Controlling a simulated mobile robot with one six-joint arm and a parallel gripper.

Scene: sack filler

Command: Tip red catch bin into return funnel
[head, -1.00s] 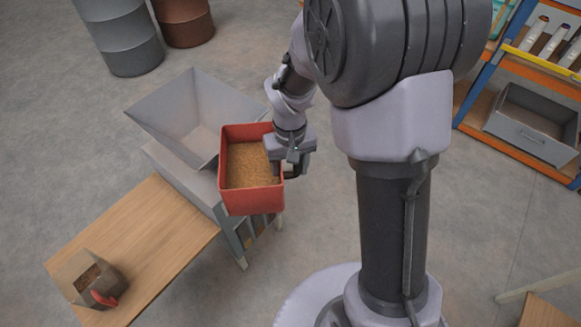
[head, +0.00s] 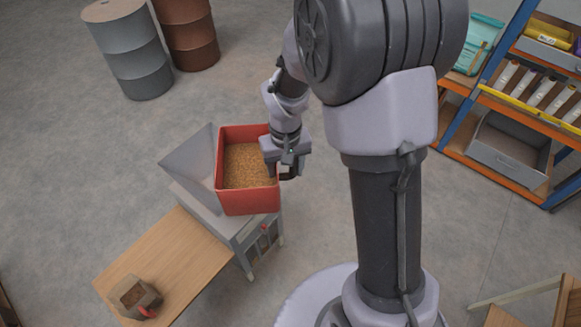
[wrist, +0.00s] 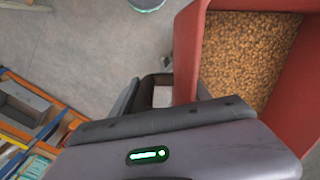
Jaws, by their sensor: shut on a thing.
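The red catch bin (head: 248,200) is upright and holds golden-brown grain, level inside it. My gripper (head: 288,170) is shut on its right wall. In the wrist view the red bin (wrist: 186,50) fills the upper right, with my gripper (wrist: 165,90) at its wall. The grey return funnel (head: 190,165) is beside and partly behind the bin in the head view, with only its left part showing. The bin hides most of the funnel's mouth. I cannot tell whether bin and funnel touch.
A wooden table (head: 165,255) with an open sack (head: 134,296) of brown contents stands at the lower left. A grey drum (head: 133,55) and a brown drum (head: 187,35) stand at the back. A shelf rack (head: 460,120) with a grey bin (head: 510,150) is at the right.

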